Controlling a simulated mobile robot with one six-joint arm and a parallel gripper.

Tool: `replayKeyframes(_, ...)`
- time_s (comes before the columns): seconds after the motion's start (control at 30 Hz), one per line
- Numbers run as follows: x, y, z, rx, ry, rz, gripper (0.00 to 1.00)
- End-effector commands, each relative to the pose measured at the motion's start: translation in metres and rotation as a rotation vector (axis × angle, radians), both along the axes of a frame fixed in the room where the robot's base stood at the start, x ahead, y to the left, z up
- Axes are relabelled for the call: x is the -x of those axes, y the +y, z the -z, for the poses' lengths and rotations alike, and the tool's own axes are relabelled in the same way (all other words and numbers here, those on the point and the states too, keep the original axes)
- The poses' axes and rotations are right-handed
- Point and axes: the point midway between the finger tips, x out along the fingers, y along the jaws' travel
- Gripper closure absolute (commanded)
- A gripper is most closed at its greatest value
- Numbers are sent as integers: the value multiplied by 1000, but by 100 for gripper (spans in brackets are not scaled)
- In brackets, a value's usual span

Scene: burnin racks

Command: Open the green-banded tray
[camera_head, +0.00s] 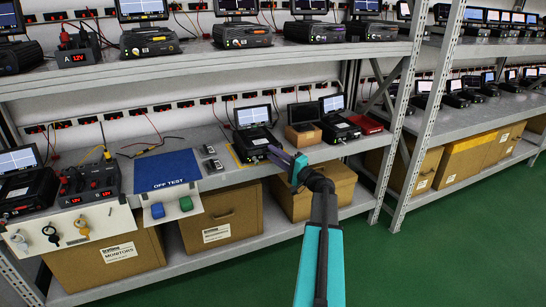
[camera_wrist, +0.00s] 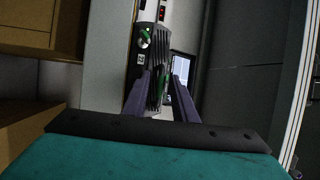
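My gripper (camera_head: 280,156) reaches to the front edge of the middle shelf, beside a black unit (camera_head: 256,141) with a raised screen. In the wrist view, its two purple fingers (camera_wrist: 160,88) stand apart, with a gap between them. A black finned unit (camera_wrist: 155,80) shows beyond and between the fingers. A round green-and-white part (camera_wrist: 145,37) is on the unit's face, and a smaller green part (camera_wrist: 162,97) shows in the gap. I cannot tell which of these belongs to the green-banded tray. Whether the fingers touch anything is unclear.
A blue mat (camera_head: 166,171) marked off test lies left of the unit. Cardboard boxes (camera_head: 222,216) fill the lower shelf. The green floor (camera_head: 430,260) is clear.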

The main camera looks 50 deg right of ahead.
Motion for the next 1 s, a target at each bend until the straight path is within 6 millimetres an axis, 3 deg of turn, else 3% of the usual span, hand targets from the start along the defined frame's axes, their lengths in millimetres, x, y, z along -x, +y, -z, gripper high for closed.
replayKeyframes(0.07,0,0,0,0,0,0,75)
replayKeyframes(0.23,0,0,0,0,0,-1,100)
replayKeyframes(1.0,0,1,1,0,1,-1,100)
